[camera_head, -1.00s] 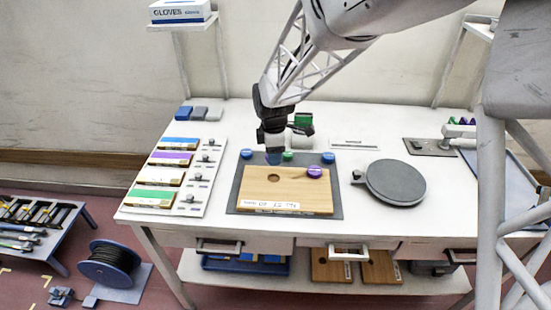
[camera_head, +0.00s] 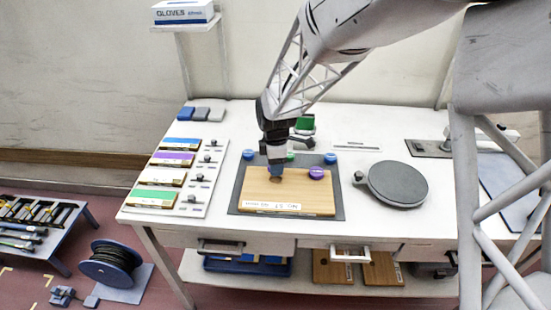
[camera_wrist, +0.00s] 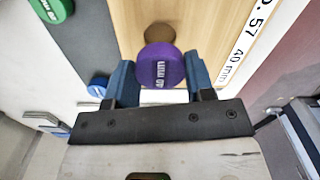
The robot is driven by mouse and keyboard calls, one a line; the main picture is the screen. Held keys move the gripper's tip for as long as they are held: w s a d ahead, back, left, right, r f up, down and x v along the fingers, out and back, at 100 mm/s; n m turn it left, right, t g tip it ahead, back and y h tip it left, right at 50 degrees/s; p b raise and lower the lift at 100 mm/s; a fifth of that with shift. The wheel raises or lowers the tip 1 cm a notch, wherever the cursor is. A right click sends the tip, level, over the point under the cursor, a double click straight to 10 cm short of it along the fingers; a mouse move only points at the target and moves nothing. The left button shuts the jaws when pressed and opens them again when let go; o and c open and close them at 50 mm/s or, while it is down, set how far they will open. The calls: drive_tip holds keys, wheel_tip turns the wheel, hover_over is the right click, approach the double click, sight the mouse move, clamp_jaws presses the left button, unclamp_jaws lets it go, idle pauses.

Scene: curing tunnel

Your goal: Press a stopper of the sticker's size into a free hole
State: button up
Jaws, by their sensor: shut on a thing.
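My gripper (camera_wrist: 160,85) is shut on a purple stopper (camera_wrist: 161,66) marked 40 mm, held between its blue fingers. In the head view, my gripper (camera_head: 277,170) is over the left part of the wooden board (camera_head: 300,197). A dark round hole (camera_wrist: 160,35) in the board shows just beyond the held stopper in the wrist view, partly covered by it; I cannot tell the height between them. The white sticker (camera_wrist: 243,50) on the board reads 57, 40 mm. Another purple stopper (camera_head: 316,173) is on the board's right part.
On the dark mat behind the board are a blue stopper (camera_head: 248,154), a green stopper (camera_head: 291,156) and another blue stopper (camera_head: 330,158). A rack with coloured strips (camera_head: 152,197) stands left. A round dark plate (camera_head: 397,183) stands right.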

drive_tip(key=shift+f, duration=1.4)
drive_tip(key=shift+f, duration=0.8)
idle(1.6)
drive_tip(key=o, duration=1.4)
drive_tip(key=shift+r, duration=0.2)
drive_tip(key=shift+r, duration=3.3)
